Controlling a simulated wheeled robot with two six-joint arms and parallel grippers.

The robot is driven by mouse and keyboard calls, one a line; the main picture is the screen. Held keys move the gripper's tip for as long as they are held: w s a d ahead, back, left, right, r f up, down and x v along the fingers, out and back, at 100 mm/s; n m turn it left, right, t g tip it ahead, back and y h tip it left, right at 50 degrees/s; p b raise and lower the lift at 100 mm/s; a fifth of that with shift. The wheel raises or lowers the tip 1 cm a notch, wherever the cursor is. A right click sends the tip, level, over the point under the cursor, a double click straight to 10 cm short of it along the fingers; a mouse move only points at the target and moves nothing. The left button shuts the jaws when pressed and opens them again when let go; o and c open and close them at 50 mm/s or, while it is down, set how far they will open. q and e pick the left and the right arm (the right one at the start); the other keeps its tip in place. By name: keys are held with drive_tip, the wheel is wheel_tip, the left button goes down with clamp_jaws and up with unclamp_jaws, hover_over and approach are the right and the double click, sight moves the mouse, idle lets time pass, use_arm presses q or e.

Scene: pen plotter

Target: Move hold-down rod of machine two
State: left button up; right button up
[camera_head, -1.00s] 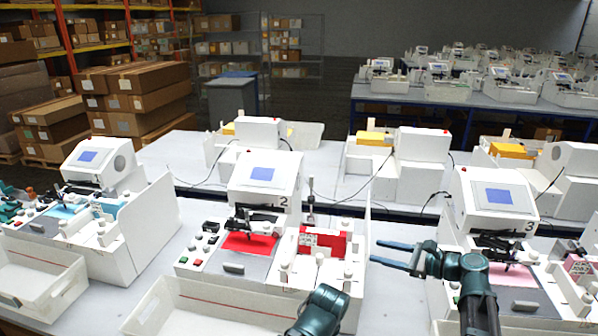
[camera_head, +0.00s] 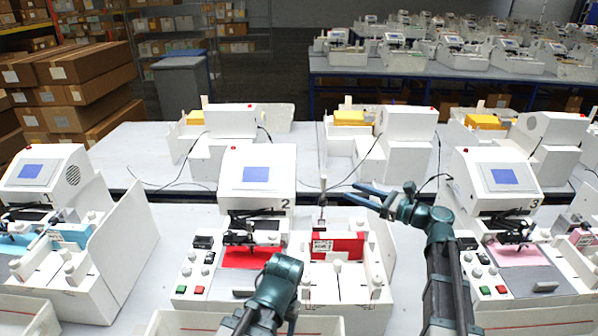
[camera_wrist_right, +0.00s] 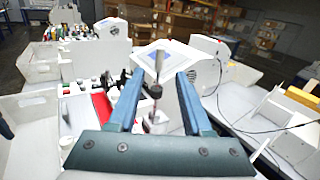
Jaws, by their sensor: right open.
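Machine two (camera_head: 257,174), a white unit with a blue screen and the number 2, stands in the middle of the head view. Its hold-down rod (camera_head: 322,196) is a thin upright rod right of the screen housing, above a red piece. My right gripper (camera_head: 351,192) is open and empty, its blue fingers pointing left at about the rod's height, just right of it. In the right wrist view the rod (camera_wrist_right: 155,105) shows between the two fingers (camera_wrist_right: 160,75); how far beyond the tips it is, I cannot tell. My left gripper does not show; only a left arm link does.
Machine one (camera_head: 48,180) stands at left and machine three (camera_head: 495,185) at right. A white bin (camera_head: 185,325) is in front. Cables lie on the table behind.

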hover_over(323, 198)
drive_tip(key=x, duration=0.3)
idle(0.5)
drive_tip(key=shift+c, duration=0.2)
clamp_jaws()
idle(1.3)
